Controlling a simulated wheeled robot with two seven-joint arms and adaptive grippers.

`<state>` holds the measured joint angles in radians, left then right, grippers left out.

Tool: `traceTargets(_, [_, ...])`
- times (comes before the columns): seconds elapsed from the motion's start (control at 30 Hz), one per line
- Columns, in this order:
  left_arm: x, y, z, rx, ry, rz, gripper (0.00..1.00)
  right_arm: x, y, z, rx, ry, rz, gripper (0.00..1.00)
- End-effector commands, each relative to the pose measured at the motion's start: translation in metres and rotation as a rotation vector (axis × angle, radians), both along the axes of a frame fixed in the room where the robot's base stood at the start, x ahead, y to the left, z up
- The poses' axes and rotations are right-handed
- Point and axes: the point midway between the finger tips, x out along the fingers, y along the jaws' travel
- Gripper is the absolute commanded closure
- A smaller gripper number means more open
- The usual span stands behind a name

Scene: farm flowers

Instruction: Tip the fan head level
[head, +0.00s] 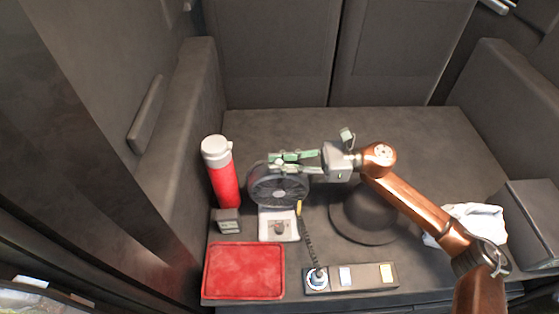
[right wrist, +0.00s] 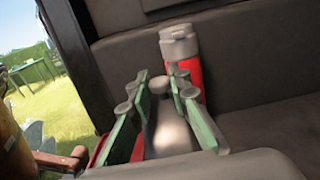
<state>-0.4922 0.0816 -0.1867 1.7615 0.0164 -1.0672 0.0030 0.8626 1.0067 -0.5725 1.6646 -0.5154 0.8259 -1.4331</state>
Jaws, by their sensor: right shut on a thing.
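The small desk fan has a round dark fan head (head: 279,190) and a pale base (head: 276,229) with a knob, left of the middle of the dark surface. The head looks tilted back, its grille facing up and forward; its exact angle is hard to tell. My right gripper (head: 284,162) reaches in from the right, its green fingers shut on the fan head's upper rim. In the right wrist view the green fingers (right wrist: 160,82) stand either side of a pale, blurred shape. The gripper hides part of the rim. My left gripper is not in view.
A red bottle with a grey lid (head: 222,172) stands close left of the fan, with a small dark box (head: 227,221) below it. A red tray (head: 243,271), a switch panel (head: 350,278), a dark round hat-like thing (head: 365,220) and a white cloth (head: 474,219) lie around. The back right is clear.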

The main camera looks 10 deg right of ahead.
Motion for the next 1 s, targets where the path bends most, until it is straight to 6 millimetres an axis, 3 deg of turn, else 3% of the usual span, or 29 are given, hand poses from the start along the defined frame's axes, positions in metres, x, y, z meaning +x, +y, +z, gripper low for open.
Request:
traceTargets(0.23, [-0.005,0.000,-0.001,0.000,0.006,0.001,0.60,-0.001,0.000,-0.001,-0.002,0.000,0.003,1.00])
traceTargets(0.27, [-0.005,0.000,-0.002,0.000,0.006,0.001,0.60,-0.001,0.000,-0.001,-0.002,0.000,0.003,0.81])
traceTargets(0.5, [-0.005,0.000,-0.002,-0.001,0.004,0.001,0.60,-0.001,0.000,-0.001,-0.001,0.000,0.002,0.66])
traceTargets(0.8, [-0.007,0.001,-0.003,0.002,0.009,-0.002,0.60,-0.001,-0.002,-0.001,-0.001,0.000,0.001,0.66])
traceTargets(1.0, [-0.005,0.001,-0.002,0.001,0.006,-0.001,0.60,-0.003,-0.029,-0.002,-0.002,0.002,-0.002,0.66])
